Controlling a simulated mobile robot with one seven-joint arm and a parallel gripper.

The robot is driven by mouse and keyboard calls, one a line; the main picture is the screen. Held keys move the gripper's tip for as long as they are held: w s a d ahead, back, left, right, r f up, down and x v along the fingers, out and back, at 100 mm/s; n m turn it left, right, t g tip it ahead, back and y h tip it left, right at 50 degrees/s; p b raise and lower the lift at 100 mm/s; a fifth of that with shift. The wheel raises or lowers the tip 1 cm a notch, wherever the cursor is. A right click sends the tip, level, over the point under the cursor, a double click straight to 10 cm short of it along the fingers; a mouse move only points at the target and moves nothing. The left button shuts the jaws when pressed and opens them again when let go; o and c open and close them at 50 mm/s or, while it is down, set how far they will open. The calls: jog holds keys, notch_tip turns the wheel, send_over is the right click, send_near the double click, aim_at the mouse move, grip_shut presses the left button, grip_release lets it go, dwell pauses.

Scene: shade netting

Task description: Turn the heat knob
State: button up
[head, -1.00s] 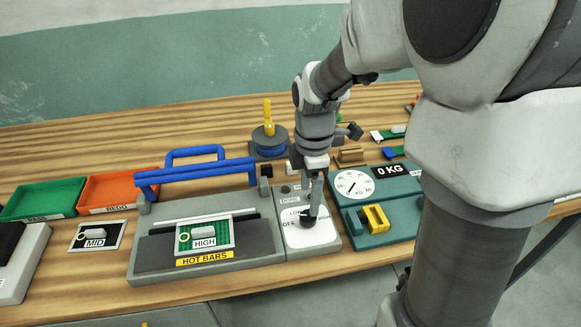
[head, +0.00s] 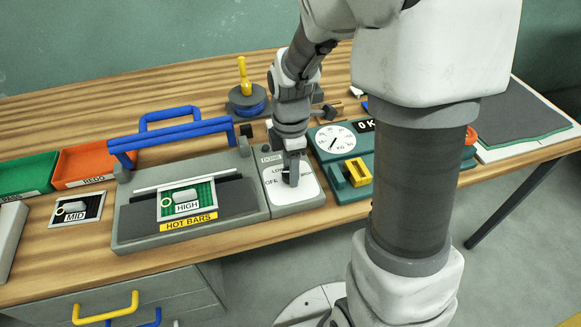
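The heat knob's panel (head: 305,192) is a white plate with printed labels, including DONE, at the right end of the grey hot-bars unit (head: 235,219). My gripper (head: 291,180) points straight down over this plate, with its fingertips at the knob. The dark knob is mostly hidden behind the fingers. I cannot tell whether the fingers are closed on it or only around it. A green and white card marked HIGH (head: 186,200) lies on the unit's dark bed. The unit's blue handle bar (head: 170,142) is raised behind the bed.
A teal scale (head: 322,160) stands close to the right, with a yellow block (head: 357,172). A card marked MID (head: 75,211), an orange tray (head: 97,165) and a green tray (head: 25,176) lie left. My arm covers the right side.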

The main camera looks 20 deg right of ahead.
grip_shut()
